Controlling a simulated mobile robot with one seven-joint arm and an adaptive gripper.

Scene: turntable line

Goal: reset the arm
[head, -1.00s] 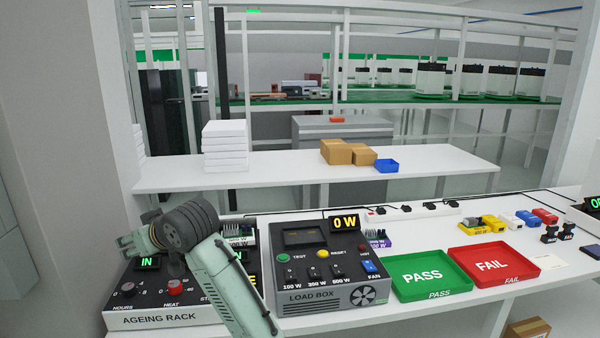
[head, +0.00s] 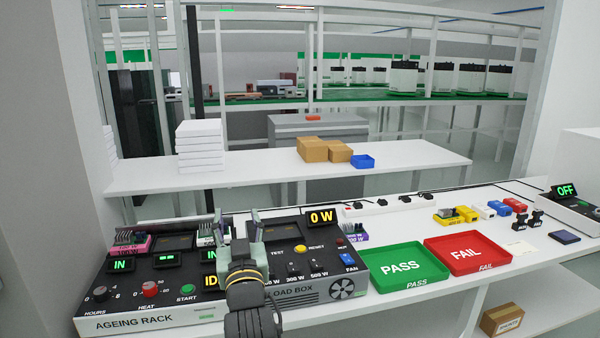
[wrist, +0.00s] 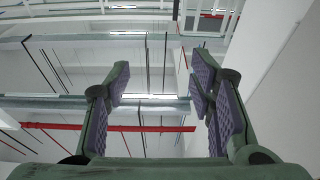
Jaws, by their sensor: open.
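My gripper (head: 238,226) is in the head view, in front of the seam between the ageing rack (head: 150,318) and the load box (head: 312,291). Its fingers point up and stand apart, with nothing between them. In the wrist view my gripper (wrist: 158,95) is open and empty, facing the ceiling beams and a red pipe. My arm hides the left part of the load box and the right edge of the ageing rack.
A green PASS tray (head: 437,276) and a red FAIL tray (head: 494,262) lie to the right on the white bench. Several small coloured blocks sit behind them. A back table (head: 260,175) holds white boxes (head: 199,146), brown cartons (head: 312,149) and a blue bin (head: 363,161).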

